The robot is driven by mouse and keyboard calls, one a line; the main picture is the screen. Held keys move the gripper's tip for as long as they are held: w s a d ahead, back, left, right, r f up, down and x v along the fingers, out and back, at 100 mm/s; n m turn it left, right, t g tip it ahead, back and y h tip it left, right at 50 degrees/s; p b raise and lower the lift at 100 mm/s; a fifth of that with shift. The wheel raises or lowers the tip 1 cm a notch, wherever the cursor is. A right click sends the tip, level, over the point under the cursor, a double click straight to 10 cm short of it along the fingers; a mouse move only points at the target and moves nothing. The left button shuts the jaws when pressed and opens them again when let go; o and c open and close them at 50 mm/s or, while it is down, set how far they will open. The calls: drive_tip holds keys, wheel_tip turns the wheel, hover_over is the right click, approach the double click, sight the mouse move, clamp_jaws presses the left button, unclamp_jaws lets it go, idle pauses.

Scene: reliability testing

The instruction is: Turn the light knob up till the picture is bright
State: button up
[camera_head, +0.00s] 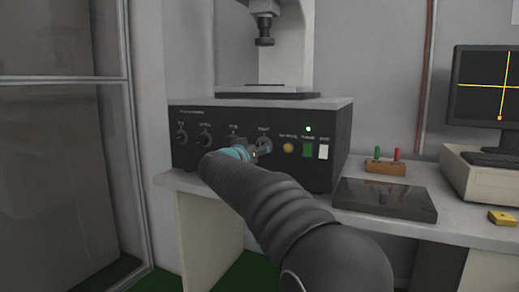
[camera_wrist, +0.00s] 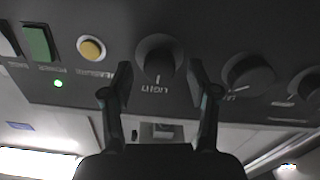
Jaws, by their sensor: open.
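The light knob (camera_wrist: 158,52) is a round dark knob on the black control panel (camera_head: 230,122), with its label upside down in the wrist view. My gripper (camera_wrist: 160,75) is open, with one finger on each side of the knob and visible gaps between. I cannot tell whether the fingertips reach past its front face. The knob's white pointer mark points toward its label. In the head view my gripper (camera_head: 262,152) is at the panel and hides part of the knob. The monitor picture (camera_head: 485,88) is dark with a yellow crosshair.
More knobs (camera_wrist: 248,75) sit beside the light knob. A yellow button (camera_head: 288,147), green switch (camera_head: 308,150) and white switch (camera_head: 323,152) are on the other side. A green lamp (camera_head: 308,129) is lit. A dark flat plate (camera_head: 385,200) lies on the bench.

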drive_tip(key=shift+w+d, duration=0.25)
drive_tip(key=shift+w, duration=0.35)
clamp_jaws()
drive_tip(key=shift+r+p, duration=0.1)
drive_tip(key=shift+p, duration=0.25)
